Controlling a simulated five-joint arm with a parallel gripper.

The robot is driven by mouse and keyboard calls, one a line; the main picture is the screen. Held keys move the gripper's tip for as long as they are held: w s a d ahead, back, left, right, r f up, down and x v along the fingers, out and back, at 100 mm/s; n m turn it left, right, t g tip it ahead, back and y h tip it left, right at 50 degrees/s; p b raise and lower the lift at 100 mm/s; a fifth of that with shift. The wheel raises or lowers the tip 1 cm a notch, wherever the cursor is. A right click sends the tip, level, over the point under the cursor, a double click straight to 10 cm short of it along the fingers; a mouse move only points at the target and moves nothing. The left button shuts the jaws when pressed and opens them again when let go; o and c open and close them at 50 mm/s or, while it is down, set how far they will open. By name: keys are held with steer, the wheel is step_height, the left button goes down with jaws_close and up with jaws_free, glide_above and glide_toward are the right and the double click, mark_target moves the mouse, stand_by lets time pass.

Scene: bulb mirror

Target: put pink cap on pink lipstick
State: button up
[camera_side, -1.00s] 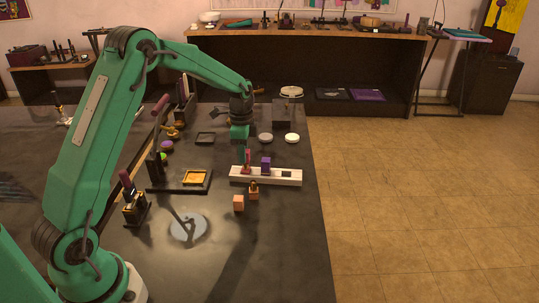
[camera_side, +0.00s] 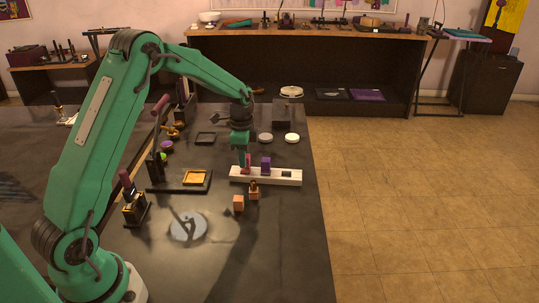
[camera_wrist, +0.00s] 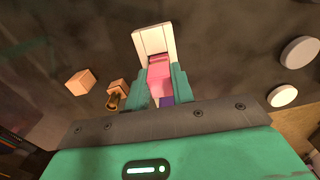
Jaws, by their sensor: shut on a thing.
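A pink piece, seemingly the pink cap (camera_side: 249,161), stands at the left end of the white rack (camera_side: 284,181). My gripper (camera_side: 243,160) reaches down over it from above. In the wrist view, my fingers (camera_wrist: 163,85) are on either side of the pink cap (camera_wrist: 159,70) and shut on it. The white rack also shows there (camera_wrist: 150,39). The cap's lower end is hidden, and I cannot tell if it is clear of the rack. A dark pink stick (camera_side: 126,180) stands in a dark and gold holder at left; I cannot tell whether it is the pink lipstick.
A purple block (camera_side: 266,163) stands in the rack close to my gripper. Two copper blocks (camera_side: 238,203) lie in front, one carrying a brassy part (camera_side: 253,188). A dark tray with a yellow square (camera_side: 195,178) is left. Two pale discs (camera_side: 292,138) lie behind the rack.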

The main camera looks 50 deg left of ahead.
steer(key=shift+f, duration=0.35)
steer(key=o, duration=1)
steer(key=shift+r, duration=3.9)
